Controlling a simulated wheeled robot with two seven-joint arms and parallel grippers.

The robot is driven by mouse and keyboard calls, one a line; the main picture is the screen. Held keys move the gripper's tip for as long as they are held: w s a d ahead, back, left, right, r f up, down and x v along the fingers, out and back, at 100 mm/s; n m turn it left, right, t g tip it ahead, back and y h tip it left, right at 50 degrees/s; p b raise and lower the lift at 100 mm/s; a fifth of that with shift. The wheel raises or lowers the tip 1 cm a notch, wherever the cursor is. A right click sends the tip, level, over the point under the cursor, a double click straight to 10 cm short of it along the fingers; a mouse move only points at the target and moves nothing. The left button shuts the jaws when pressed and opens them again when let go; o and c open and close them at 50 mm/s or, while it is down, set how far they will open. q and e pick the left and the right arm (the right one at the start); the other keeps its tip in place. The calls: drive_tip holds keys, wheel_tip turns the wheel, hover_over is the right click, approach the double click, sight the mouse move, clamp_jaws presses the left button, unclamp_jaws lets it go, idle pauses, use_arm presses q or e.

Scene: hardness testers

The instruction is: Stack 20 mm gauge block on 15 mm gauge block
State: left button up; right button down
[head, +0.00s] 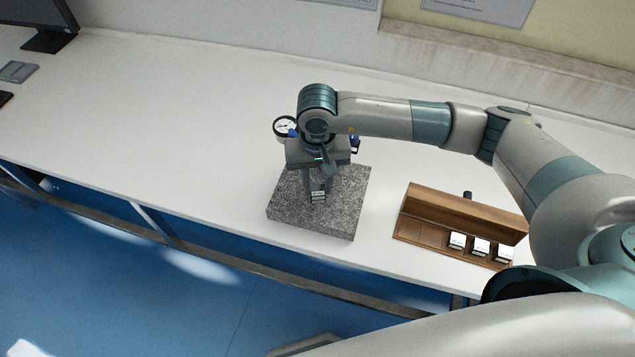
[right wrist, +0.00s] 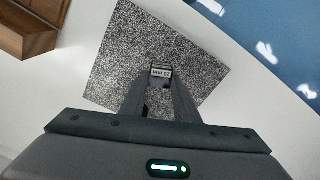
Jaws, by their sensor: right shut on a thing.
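My right gripper (head: 318,190) points down over the speckled granite plate (head: 345,205), with its fingers shut on a small block. In the right wrist view the label on this 20 mm gauge block (right wrist: 161,72) faces the camera between the fingertips (right wrist: 160,80). In the head view, pale labelled faces show at the fingertips, low over the middle of the plate. I cannot tell for sure whether a 15 mm block lies directly under the held one, or whether they touch. My left gripper is out of view.
A wooden case (head: 425,235) stands right of the plate with labelled blocks (head: 480,247) in it. A dial gauge (head: 285,127) shows behind the gripper, partly hidden by my arm. The white bench is clear to the left, up to a monitor (head: 45,40).

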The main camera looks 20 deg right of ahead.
drive_tip(key=c, duration=1.3)
unclamp_jaws()
drive_tip(key=shift+r, duration=0.1)
wheel_tip(320, 180, up, 10)
drive_tip(key=b, duration=0.3)
wheel_tip(320, 180, up, 6)
drive_tip(key=b, duration=0.2)
hover_over(317, 188)
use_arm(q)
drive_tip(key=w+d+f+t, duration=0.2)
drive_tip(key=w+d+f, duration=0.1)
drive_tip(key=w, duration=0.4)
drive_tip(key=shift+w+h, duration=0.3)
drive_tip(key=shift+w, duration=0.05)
use_arm(e)
drive_tip(key=shift+s+r, duration=0.1)
drive_tip(key=shift+r, duration=0.55)
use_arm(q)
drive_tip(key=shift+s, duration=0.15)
use_arm(e)
drive_tip(key=shift+s+f, duration=0.1)
